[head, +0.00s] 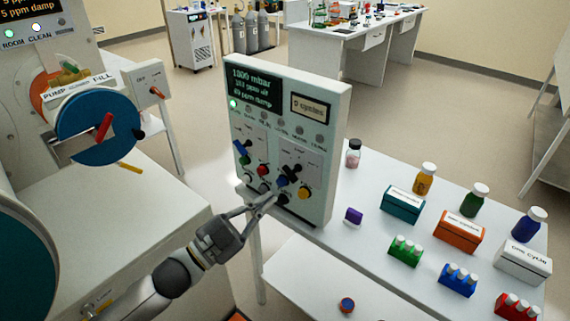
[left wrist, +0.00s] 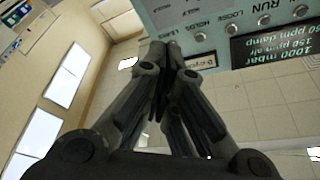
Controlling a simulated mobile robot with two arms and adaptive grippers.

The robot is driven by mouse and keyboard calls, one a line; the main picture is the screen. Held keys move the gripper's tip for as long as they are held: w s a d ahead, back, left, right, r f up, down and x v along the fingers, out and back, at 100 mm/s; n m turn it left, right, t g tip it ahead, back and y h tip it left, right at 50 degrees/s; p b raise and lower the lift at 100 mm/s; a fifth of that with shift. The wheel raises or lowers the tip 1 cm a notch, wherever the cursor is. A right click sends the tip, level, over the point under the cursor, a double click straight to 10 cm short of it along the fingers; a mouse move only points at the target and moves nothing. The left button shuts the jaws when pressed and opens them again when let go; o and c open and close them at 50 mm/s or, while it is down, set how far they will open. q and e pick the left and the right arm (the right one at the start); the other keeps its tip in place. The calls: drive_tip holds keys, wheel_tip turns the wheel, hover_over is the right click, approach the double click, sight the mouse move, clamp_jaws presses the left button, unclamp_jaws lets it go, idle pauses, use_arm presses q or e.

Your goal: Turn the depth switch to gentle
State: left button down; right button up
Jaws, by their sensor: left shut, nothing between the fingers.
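The control panel (head: 318,180) stands upright on the white bench, with a dark readout at its top. Its lower face carries a switch with a blue handle (head: 241,152) at the left and one with a dark handle (head: 289,173) at the right. The small labels are too blurred to tell which is the depth switch or where gentle lies. My left gripper (head: 266,198) is shut and empty, its tips in front of the panel's lower edge. In the left wrist view its fingers (left wrist: 166,50) point toward the panel (left wrist: 215,15), which appears upside down. My right gripper is not in view.
A red knob (head: 262,170) and a yellow knob (head: 303,193) sit close to the switches. Right of the panel, bottles, labelled boxes (head: 403,204) and coloured vial racks (head: 405,251) stand on the bench. A glovebox with a round blue door (head: 90,140) is at the left.

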use_arm(q)
wheel_tip(320, 180, up, 3)
drive_tip(key=p, duration=0.4)
hover_over(291, 181)
drive_tip(key=s+d, duration=0.2)
drive_tip(key=s, duration=0.2)
drive_tip(key=shift+w+a+f, duration=0.2)
drive_tip(key=shift+a+f, duration=0.05)
drive_tip(key=shift+f, duration=0.3)
drive_tip(key=shift+w+a+f, duration=0.2)
drive_tip(key=shift+a+f, duration=0.05)
drive_tip(key=shift+f, duration=0.25)
drive_tip(key=shift+w+a+f, duration=0.15)
drive_tip(key=shift+a+f, duration=0.25)
drive_tip(key=shift+f, duration=0.2)
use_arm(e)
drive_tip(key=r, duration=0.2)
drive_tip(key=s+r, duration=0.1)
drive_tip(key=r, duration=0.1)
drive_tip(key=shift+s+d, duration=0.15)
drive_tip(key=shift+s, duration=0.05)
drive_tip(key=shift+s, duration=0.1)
use_arm(q)
drive_tip(key=shift+f, duration=0.1)
